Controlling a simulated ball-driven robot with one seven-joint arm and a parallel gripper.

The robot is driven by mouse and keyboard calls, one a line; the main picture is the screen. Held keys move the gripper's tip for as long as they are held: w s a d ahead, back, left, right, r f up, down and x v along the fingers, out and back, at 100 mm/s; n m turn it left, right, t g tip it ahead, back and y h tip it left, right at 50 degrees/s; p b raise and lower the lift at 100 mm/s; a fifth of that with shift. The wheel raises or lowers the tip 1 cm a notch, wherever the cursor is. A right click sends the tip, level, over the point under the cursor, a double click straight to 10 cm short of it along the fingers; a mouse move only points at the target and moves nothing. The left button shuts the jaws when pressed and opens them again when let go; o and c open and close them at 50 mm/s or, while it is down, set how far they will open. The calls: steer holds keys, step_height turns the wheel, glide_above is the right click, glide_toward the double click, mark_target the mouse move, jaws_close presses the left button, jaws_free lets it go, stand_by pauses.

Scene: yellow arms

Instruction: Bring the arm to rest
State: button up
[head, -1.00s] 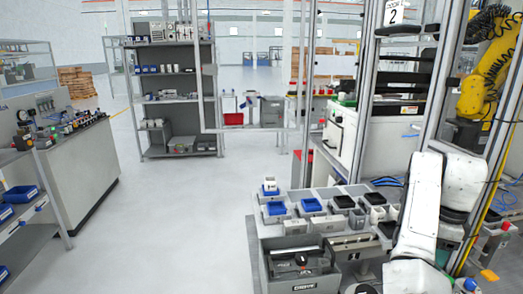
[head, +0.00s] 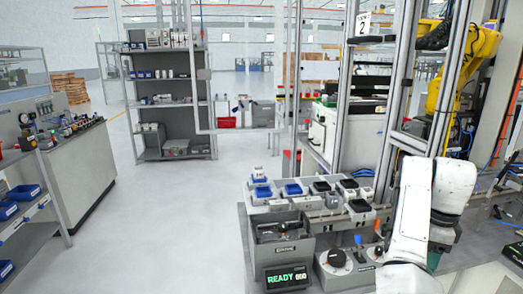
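My white arm (head: 415,215) shows at the right of the head view, folded upward beside the workbench. Its lower part runs out of the bottom edge of the picture. My gripper cannot be made out in this view, so its fingers and anything in them are hidden.
A workbench with small bins, blue (head: 292,189) and black, stands in front. A grey box with a lit READY display (head: 286,277) sits at its near edge. A yellow arm (head: 462,65) stands behind a metal frame at right. Open floor (head: 160,230) lies to the left.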

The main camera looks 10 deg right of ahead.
steer(key=s+a+f+n+h, duration=0.25)
steer(key=s+f+n, duration=0.85)
steer(key=s+f, duration=0.55)
steer(key=s+a+f+n+y, duration=0.1)
steer(key=s+a+f+n, duration=0.2)
steer(key=s+a+n, duration=0.3)
steer(key=s+a+f+n+t+y, duration=0.1)
steer(key=s+a+f+n, duration=0.3)
steer(key=s+a+n, duration=0.3)
steer(key=s+a, duration=0.2)
steer(key=s, duration=0.3)
steer(key=shift+s, duration=0.25)
